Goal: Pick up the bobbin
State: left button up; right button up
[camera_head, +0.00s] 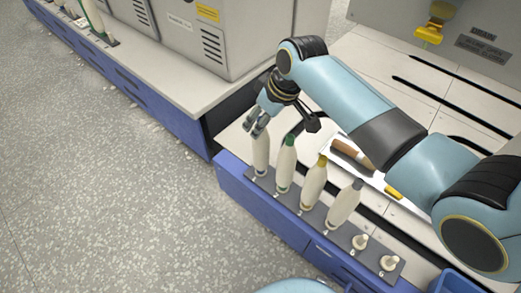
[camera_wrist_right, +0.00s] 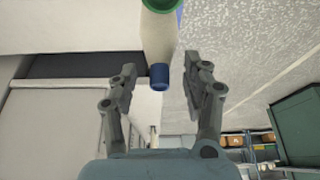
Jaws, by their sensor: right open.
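Several pale bobbins stand upright in a row on a dark numbered tray (camera_head: 320,222). The leftmost bobbin (camera_head: 261,160) has its top hidden by my right gripper. Beside it stand a green-topped bobbin (camera_head: 285,165), a yellow-topped one (camera_head: 314,183) and a grey-topped one (camera_head: 345,205). My right gripper (camera_head: 256,128) is open at the top of the leftmost bobbin. In the right wrist view, a pale bobbin with a blue tip (camera_wrist_right: 158,77) shows between the open fingers (camera_wrist_right: 160,90), with gaps on both sides. A green part crosses the top edge there. My left gripper is out of view.
Two empty pegs (camera_head: 360,241) (camera_head: 390,262) are at the tray's right end. A brown item with a yellow end (camera_head: 350,154) lies behind the row under my right arm. A grey cabinet (camera_head: 225,35) stands at upper left. A blue bin (camera_head: 458,281) is at lower right.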

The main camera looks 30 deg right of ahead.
jog(key=shift+f, duration=0.1)
grip_shut()
dwell(0.3)
